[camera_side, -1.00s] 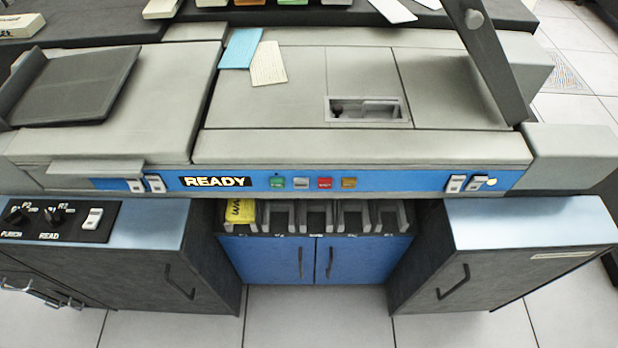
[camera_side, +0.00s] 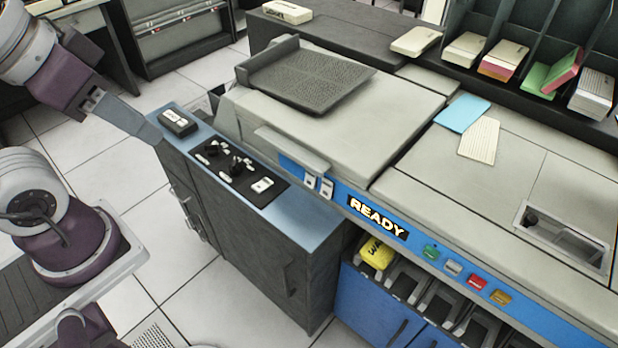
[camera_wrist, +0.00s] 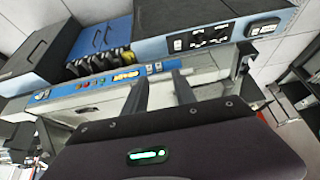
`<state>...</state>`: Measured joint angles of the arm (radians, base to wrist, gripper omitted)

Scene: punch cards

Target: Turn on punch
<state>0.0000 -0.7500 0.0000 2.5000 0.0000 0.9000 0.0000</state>
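The blue-topped cabinet carries a black control panel (camera_side: 240,168) with dark knobs and a white rocker switch (camera_side: 262,185). A separate small black switch box (camera_side: 176,122) with a pale top sits near the cabinet's left end. In the wrist view the control panel (camera_wrist: 207,38) and the switch box (camera_wrist: 263,28) show at upper right, upside down. My gripper (camera_side: 156,137) points at the cabinet's left end, close to the switch box. Contact cannot be told. In the wrist view my gripper (camera_wrist: 162,88) has two fingers apart with nothing between them.
The grey card machine has a lit READY sign (camera_side: 377,216) and coloured buttons along its blue strip. A sloped dark tray (camera_side: 310,80) stands on it. A blue card (camera_side: 462,113) and a cream card lie on top.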

